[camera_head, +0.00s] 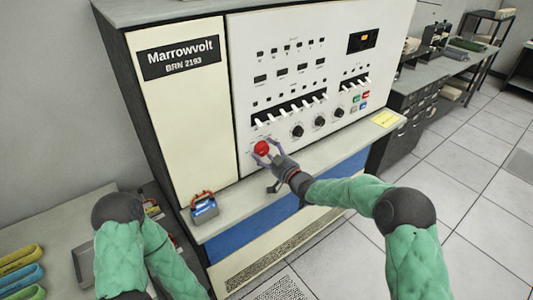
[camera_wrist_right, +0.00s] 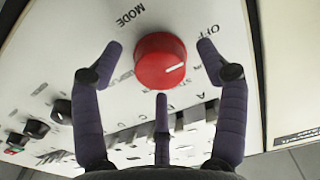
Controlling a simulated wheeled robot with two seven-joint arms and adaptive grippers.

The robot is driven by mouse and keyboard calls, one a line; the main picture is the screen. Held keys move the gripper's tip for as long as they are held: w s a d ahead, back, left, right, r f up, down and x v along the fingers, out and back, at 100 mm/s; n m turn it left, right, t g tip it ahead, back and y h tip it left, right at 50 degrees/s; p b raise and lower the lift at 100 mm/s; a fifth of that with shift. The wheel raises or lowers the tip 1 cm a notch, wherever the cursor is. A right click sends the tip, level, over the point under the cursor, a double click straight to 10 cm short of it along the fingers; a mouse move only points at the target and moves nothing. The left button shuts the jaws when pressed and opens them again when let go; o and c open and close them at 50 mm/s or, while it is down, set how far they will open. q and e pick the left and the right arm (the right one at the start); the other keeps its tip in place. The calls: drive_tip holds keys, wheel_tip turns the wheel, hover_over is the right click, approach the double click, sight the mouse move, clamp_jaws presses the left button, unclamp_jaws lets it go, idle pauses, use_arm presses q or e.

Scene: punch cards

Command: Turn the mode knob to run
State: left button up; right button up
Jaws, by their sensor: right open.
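The red mode knob (camera_head: 262,148) is on the lower left of the cream front panel. In the wrist view the knob (camera_wrist_right: 160,60) is large, with a white pointer line aimed right and slightly up. The words MODE and OFF are printed beside it; other labels around it are partly hidden by my fingers. My right gripper (camera_head: 268,156) is at the knob, with its purple fingers open. In the wrist view its fingers (camera_wrist_right: 157,65) stand on either side of the knob, with visible gaps, and a third finger is below. My left gripper is out of view; only its arm shows.
Black knobs (camera_head: 297,131), a row of white switches (camera_head: 290,112) and coloured buttons (camera_head: 356,99) are right of the knob. A padlock-like device (camera_head: 204,207) and a yellow note (camera_head: 385,119) lie on the ledge. Open floor (camera_head: 470,180) is at the right.

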drive_tip(key=c, duration=1.2)
drive_tip(key=shift+o, duration=0.2)
drive_tip(key=shift+m, duration=0.4)
drive_tip(key=m, duration=0.2)
drive_tip(key=shift+m, duration=0.4)
drive_tip(key=shift+m+p, duration=0.4)
drive_tip(key=shift+m, duration=2.2)
drive_tip(key=o, duration=1.2)
drive_tip(key=shift+c, duration=0.2)
